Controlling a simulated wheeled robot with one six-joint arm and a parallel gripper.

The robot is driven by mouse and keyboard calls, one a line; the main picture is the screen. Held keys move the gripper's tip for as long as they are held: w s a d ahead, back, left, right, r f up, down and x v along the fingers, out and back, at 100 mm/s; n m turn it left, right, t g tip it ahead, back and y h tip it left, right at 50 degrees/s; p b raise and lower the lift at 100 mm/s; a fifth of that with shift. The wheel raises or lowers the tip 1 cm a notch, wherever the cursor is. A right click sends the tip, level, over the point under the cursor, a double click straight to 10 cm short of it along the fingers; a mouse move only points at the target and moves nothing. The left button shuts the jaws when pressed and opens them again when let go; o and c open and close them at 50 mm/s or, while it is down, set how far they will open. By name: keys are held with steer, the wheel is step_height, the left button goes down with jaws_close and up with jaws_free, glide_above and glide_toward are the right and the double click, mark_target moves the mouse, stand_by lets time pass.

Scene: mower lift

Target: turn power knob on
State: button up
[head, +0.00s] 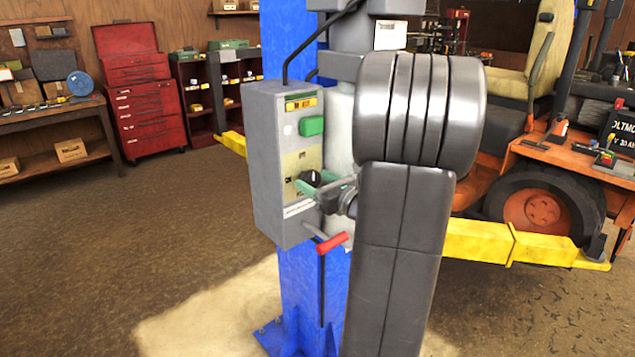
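The grey control box (263,165) is mounted on the blue lift post (300,300), left of the picture's middle. Its front has a yellowed panel, a green button (311,126) high up and a dark round knob (309,178) lower down. A lever with a red grip (332,243) sticks out below the box. My gripper (313,190) is at the lower front of the box, right at the dark knob, with its greenish fingers overlapping it. My fingers and wrist hide part of the knob, so its setting, contact and the finger gap cannot be told.
A yellow lift arm (480,241) runs low to the right, beside an orange mower (590,160) with a large black tire. A red tool chest (140,100), shelves and a workbench (50,110) stand along the back left. The floor at left is clear.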

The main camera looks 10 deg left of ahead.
steer(key=c, duration=0.7)
